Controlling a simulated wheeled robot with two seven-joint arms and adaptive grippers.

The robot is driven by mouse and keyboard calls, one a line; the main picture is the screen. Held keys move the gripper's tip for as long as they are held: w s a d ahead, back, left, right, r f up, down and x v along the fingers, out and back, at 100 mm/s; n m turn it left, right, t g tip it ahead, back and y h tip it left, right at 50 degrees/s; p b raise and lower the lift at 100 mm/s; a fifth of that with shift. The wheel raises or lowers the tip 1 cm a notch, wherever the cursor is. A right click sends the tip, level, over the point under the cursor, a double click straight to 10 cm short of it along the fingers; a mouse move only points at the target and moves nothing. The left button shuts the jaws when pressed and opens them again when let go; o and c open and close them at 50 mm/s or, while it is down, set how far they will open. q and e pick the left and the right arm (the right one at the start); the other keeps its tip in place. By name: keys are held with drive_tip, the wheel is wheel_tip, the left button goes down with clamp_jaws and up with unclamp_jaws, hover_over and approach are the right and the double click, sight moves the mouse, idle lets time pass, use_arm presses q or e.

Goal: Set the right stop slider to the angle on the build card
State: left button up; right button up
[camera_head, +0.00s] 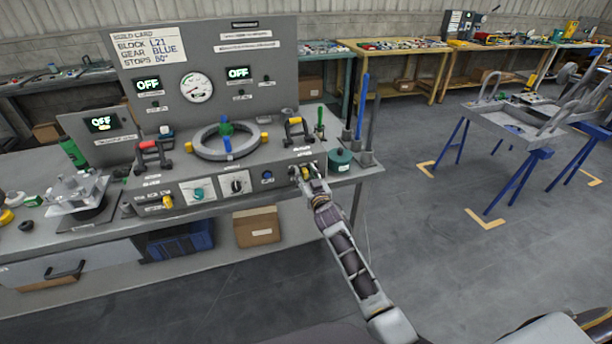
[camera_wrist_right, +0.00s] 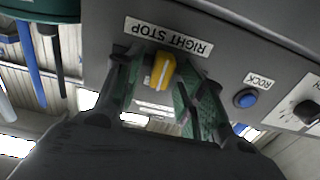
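The yellow knob of the right stop slider (camera_wrist_right: 162,70) sits on the bench's front panel beside an upside-down RIGHT STOP label (camera_wrist_right: 168,36) in the right wrist view. My right gripper (camera_wrist_right: 160,95) is at the panel with its green-padded fingers on either side of the knob, and gaps seem to show beside it. In the head view my right gripper (camera_head: 309,172) largely covers this slider at the panel's right end. The build card (camera_head: 150,47) reads block L21, gear blue, stops 50°, though the number is small. My left gripper is not in view.
A blue ROCK button (camera_wrist_right: 246,98) and a black knob (camera_wrist_right: 307,112) lie along the same panel. Another yellow slider (camera_head: 167,201) is at the panel's left. A ring fixture (camera_head: 225,153) stands on the bench top. A green round container (camera_head: 340,159) is close by my right gripper.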

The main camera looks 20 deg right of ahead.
drive_tip(key=shift+c, duration=0.3)
clamp_jaws()
